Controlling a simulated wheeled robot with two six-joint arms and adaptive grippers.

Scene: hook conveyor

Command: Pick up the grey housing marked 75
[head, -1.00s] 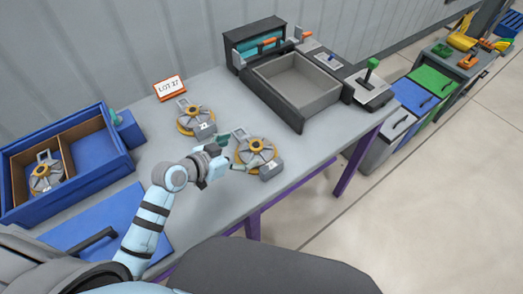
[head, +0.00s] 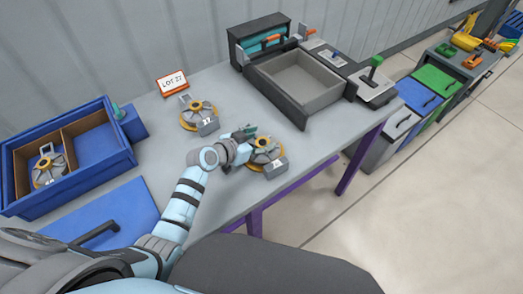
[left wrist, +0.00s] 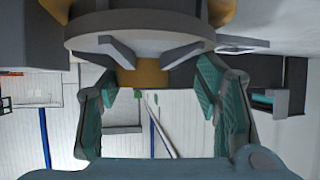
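A grey housing with a yellow-orange ring (head: 268,151) lies on the table near its front edge. It has a small grey block with a pale label, too small to read. A similar housing (head: 198,114) lies farther back, and a third (head: 46,168) sits in the blue box; their marks are unclear too. My left gripper (head: 245,135) is at the left rear side of the front housing and covers part of it. In the left wrist view its teal fingers (left wrist: 160,105) are apart, with a grey disc and yellow hub (left wrist: 140,75) close beyond them. Contact cannot be told. My right gripper is not in view.
The blue divided box (head: 125,165) stands at the left. A "LOT 27" sign (head: 173,83) is behind the housings. Table between is clear.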

